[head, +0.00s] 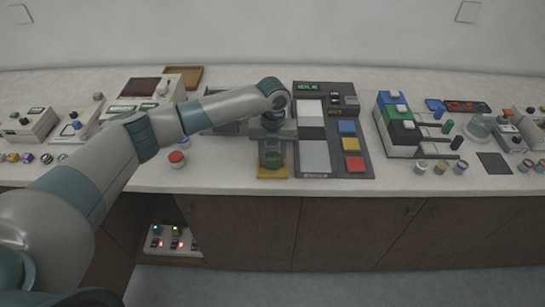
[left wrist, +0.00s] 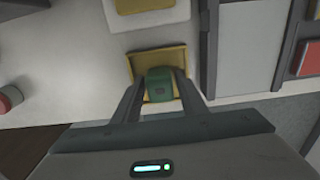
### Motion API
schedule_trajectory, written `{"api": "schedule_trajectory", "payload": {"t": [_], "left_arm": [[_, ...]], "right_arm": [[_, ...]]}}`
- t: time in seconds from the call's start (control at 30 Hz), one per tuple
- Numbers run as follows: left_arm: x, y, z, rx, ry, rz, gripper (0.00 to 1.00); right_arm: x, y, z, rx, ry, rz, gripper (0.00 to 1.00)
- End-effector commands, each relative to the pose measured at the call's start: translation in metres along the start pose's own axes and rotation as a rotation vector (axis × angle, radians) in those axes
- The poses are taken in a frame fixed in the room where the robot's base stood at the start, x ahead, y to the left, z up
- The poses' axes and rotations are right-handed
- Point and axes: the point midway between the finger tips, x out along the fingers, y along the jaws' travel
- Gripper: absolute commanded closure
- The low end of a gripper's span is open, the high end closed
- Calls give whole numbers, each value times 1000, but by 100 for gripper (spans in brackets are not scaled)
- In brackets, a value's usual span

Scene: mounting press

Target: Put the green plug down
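The green plug (head: 274,159) is at the front middle of the counter, over a small yellow tray (head: 272,175). My left gripper (head: 272,150) reaches down to it from above. In the left wrist view the green plug (left wrist: 160,85) sits between the two fingertips (left wrist: 160,88), with a finger close against each side, and the gripper looks shut on it. The yellow tray (left wrist: 157,53) shows around and behind the plug. I cannot tell whether the plug touches the tray floor. My right gripper is in neither view.
A dark panel (head: 344,101) with blue, yellow and red blocks stands just right of the tray. A red-topped jar (head: 177,159) stands to the left. The counter's front edge is close to the tray. Bare counter (head: 225,172) lies between jar and tray.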

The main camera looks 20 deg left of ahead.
Motion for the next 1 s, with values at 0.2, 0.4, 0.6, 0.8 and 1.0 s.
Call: {"api": "schedule_trajectory", "payload": {"t": [0.2, 0.4, 0.6, 0.8, 1.0], "left_arm": [[0, 0, 0, 0, 0, 0, 54], [-3, 0, 0, 0, -1, 0, 54], [-17, 0, 1, 0, -3, -2, 54], [-46, -1, 1, 1, -4, -2, 54], [-82, 0, 1, 0, -3, -2, 54]], "right_arm": [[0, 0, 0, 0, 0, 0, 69], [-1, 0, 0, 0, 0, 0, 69], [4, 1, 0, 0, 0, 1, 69], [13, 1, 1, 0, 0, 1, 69], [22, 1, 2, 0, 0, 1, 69]]}}
